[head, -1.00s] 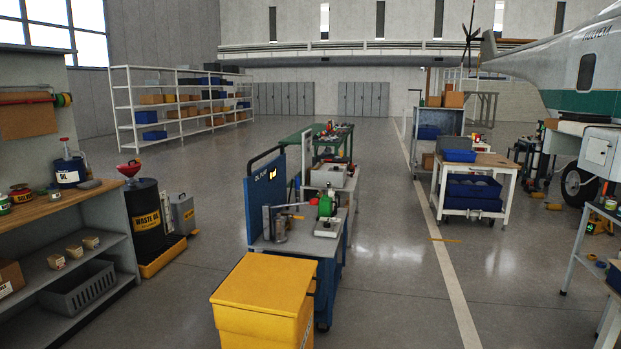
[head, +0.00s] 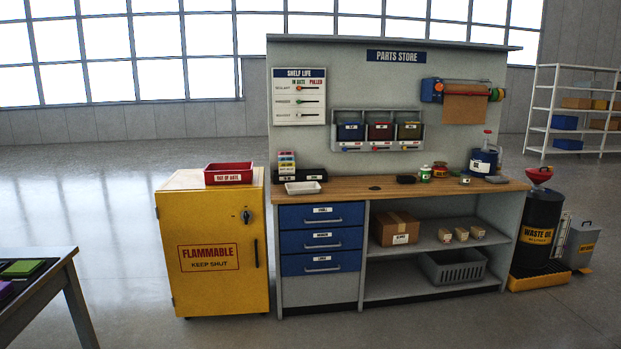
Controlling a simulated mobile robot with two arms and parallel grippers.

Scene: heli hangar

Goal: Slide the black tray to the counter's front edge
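The parts store counter (head: 345,190) has a wooden top and stands in the middle of the head view. A low black tray-like thing with white labels (head: 318,174) sits at the back left of the counter top, below the shelf life board. A small pale tray (head: 302,188) lies in front of it, near the counter's front edge, and partly overlaps it in view. A stack of coloured items (head: 286,161) stands at its left end. Neither of my grippers is in view.
A yellow flammable cabinet (head: 212,250) with a red bin (head: 229,173) on top stands left of the counter. Blue drawers (head: 321,239) are below. A waste oil drum (head: 537,228) stands at the right. A table (head: 40,290) is at the lower left. Floor in front is clear.

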